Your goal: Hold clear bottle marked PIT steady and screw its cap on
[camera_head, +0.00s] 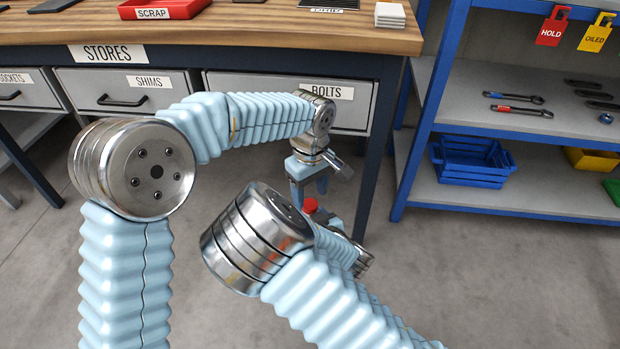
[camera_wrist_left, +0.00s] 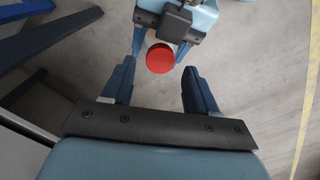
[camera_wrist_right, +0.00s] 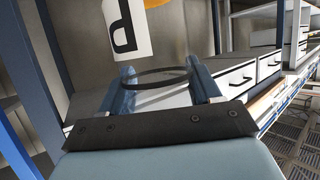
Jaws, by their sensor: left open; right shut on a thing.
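A red cap (camera_head: 310,205) shows just below the open fingers of my left gripper (camera_head: 310,188). In the left wrist view the red cap (camera_wrist_left: 160,60) lies ahead, between the fingertips and apart from them. My right gripper shows at the top of that view, its fingers on both sides below the cap. In the right wrist view my right gripper (camera_wrist_right: 160,72) is shut on the clear bottle (camera_wrist_right: 153,84), seen as a see-through shape with a dark ring. A white and orange label with a large letter shows above it. How tightly the cap sits is hidden.
A workbench (camera_head: 230,40) with labelled drawers stands behind my arms, its dark leg (camera_head: 375,150) close behind the grippers. A blue shelf rack (camera_head: 425,105) with a blue crate (camera_head: 470,162) and tools stands at the right. Bare floor lies at the lower right.

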